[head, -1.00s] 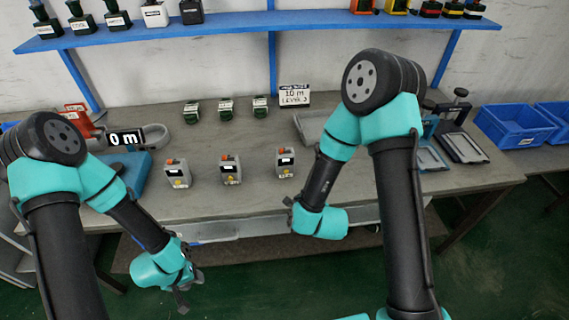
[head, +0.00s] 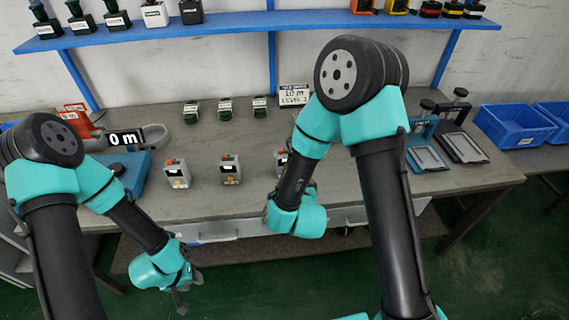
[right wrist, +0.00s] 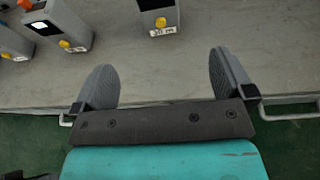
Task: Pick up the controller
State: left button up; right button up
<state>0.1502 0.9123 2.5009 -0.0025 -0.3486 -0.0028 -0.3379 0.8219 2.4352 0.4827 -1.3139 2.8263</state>
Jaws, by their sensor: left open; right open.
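Three grey box-shaped controllers with yellow knobs stand in a row on the table: the left one (head: 177,173), the middle one (head: 230,169) and the right one (head: 281,160). The right one is partly hidden behind my right arm. In the right wrist view a controller (right wrist: 158,14) with a "30 m" label stands ahead of my open, empty right gripper (right wrist: 162,80), between the lines of its fingers and apart from them. In the head view the right gripper's fingers are hidden. My left gripper (head: 182,291) is open and empty, low in front of the table edge.
Several dark green pieces (head: 225,109) stand behind the controllers, near a sign (head: 294,95). A "0 m" display (head: 125,138) is at the left. Blue-and-black clamp fixtures (head: 462,147) and blue bins (head: 515,126) are at the right. A blue shelf (head: 230,27) runs above.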

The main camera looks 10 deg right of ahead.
jog(key=x, duration=1.2)
jog(key=shift+w+f, duration=0.1)
jog(key=shift+x, duration=2.6)
jog(key=c, duration=1)
